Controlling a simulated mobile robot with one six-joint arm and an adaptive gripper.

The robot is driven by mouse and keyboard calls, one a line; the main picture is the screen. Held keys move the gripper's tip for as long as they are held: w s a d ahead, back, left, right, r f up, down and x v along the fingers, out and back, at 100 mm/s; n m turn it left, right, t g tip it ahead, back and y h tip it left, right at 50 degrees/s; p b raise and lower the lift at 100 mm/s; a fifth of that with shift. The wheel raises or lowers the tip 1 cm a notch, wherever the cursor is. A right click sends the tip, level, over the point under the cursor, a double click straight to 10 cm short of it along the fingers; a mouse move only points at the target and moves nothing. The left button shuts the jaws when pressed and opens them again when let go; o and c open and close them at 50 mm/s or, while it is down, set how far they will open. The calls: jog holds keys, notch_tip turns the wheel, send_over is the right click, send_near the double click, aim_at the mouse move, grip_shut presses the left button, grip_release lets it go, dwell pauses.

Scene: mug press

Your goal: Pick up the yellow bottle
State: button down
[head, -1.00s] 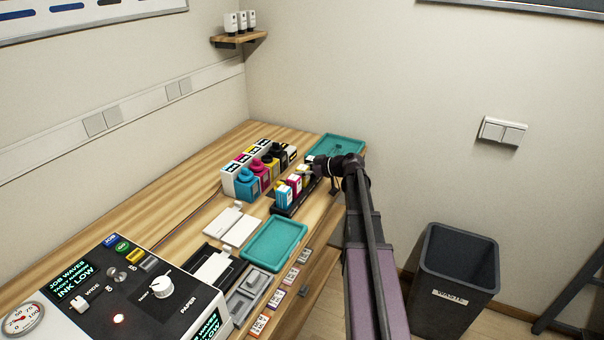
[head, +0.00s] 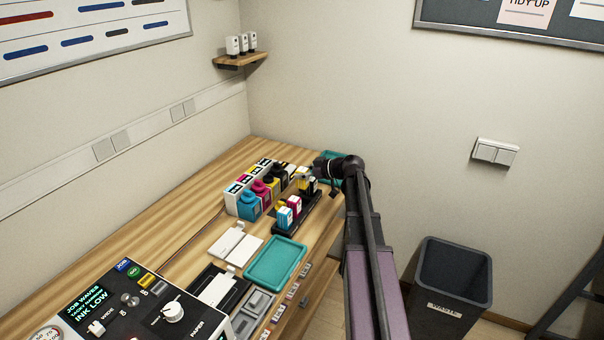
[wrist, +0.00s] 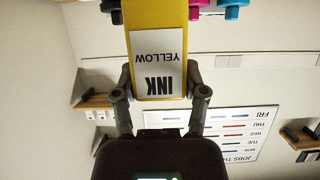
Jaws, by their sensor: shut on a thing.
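My gripper (head: 309,179) is shut on the yellow bottle (wrist: 165,14), with one finger on each side of it. In the wrist view the bottle shows a white label reading INK YELLOW, upside down in the picture; its far end runs out of frame. In the head view the bottle is small, partly hidden by my gripper, above the far part of a black rack (head: 284,228). Whether it is clear of everything beneath cannot be told.
A cyan bottle (head: 248,206) and a magenta bottle (head: 262,194) stand left of my gripper, with white boxes behind. The rack holds small cyan and magenta cartridges. A teal tray (head: 275,262) lies in front, another behind my gripper. A waste bin (head: 452,285) stands right.

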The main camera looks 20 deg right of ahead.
jog(key=shift+r+p, duration=0.65)
jog(key=shift+r, duration=0.35)
jog(key=shift+s, duration=0.1)
